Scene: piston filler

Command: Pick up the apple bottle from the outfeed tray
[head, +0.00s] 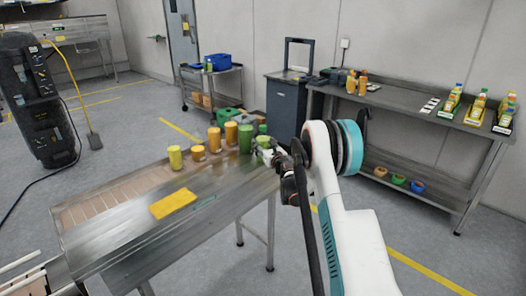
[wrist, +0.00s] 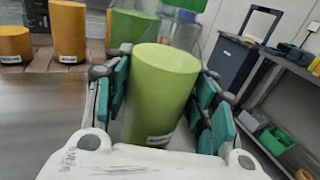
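A light green cylindrical bottle stands between my gripper's fingers in the wrist view (wrist: 160,85). Its small label is unreadable, so I cannot confirm it is the apple bottle. My gripper (head: 268,153) is at the far right end of the metal outfeed tray (head: 130,215). In the wrist view my gripper (wrist: 162,95) has teal pads close on both sides of the bottle. I cannot tell whether they press on it. The bottle's base is hidden behind the gripper body.
On the tray's back edge stand a yellow cylinder (head: 175,158), several orange ones (head: 231,134) and a green one (head: 245,138). A yellow sheet (head: 173,203) lies on the tray. A dark cabinet (head: 288,98) and a grey side table (head: 420,110) stand behind. Floor between is open.

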